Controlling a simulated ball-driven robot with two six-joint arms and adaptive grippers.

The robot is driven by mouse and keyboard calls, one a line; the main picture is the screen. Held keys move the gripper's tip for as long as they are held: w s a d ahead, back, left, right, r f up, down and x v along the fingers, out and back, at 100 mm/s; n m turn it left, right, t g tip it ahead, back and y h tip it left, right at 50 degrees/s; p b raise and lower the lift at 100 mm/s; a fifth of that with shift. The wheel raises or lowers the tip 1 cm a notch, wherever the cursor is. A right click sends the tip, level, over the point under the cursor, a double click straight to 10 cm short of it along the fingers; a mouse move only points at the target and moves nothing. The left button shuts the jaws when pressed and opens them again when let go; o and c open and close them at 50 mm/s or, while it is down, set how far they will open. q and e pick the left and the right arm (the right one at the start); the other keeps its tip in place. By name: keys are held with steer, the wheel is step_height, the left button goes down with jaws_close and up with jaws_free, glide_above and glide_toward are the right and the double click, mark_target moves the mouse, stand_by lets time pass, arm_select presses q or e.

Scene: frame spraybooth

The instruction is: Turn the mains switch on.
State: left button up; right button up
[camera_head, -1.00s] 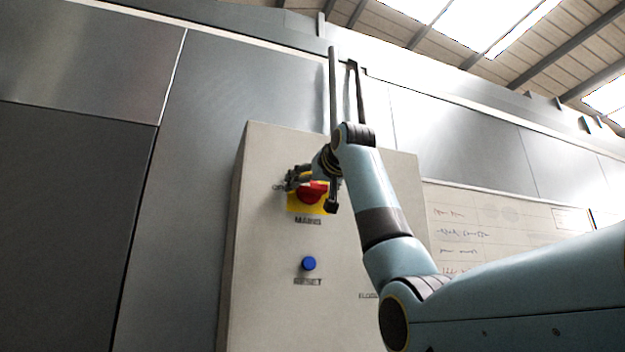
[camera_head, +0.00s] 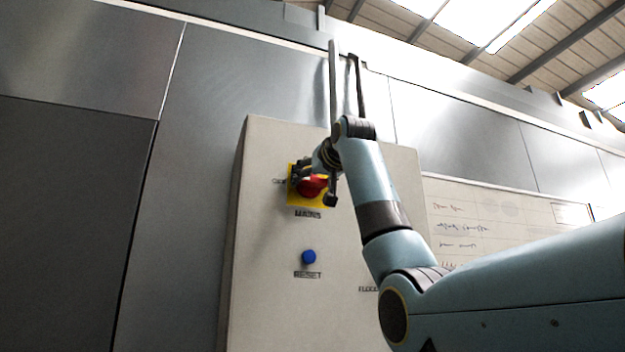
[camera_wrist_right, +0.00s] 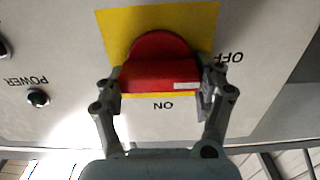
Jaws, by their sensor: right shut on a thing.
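The mains switch is a red rotary knob (camera_head: 311,187) on a yellow plate (camera_head: 297,200), above the MAINS label on a grey cabinet. In the right wrist view the red knob (camera_wrist_right: 158,72) shows a raised grip bar with a white mark at its right end, toward the OFF lettering (camera_wrist_right: 230,57). The ON lettering (camera_wrist_right: 163,105) is below the bar. My right gripper (camera_wrist_right: 163,80) is shut on the knob, one finger at each end of the bar. In the head view the right gripper (camera_head: 303,171) partly covers the knob. My left gripper is not in view.
A blue RESET button (camera_head: 308,257) is below the switch on the cabinet (camera_head: 265,300). A whiteboard (camera_head: 470,225) with writing is at the right. The wrist view also shows a small black POWER button (camera_wrist_right: 38,97) on the panel.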

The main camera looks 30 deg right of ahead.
steer(key=m+b, duration=0.1)
steer(key=m, duration=0.3)
steer(key=shift+d+f+b, duration=0.1)
steer(key=shift+d+b, duration=0.05)
steer(key=shift+b, duration=0.2)
steer(key=m+b, duration=0.2)
steer(key=m, duration=0.2)
steer(key=shift+s+d+m, duration=0.1)
steer(key=shift+m, duration=0.2)
steer(key=m, duration=0.1)
steer(key=m+b, duration=0.1)
steer(key=m, duration=0.2)
steer(key=shift+d+f+m+b, duration=0.1)
steer(key=shift+f+m+b, duration=0.2)
steer(key=shift+b, duration=0.1)
steer(key=shift+m+b, duration=0.85)
steer(key=shift+m, duration=1.35)
steer(key=o, duration=1.2)
steer(key=shift+d, duration=0.1)
steer(key=shift+c, duration=0.2)
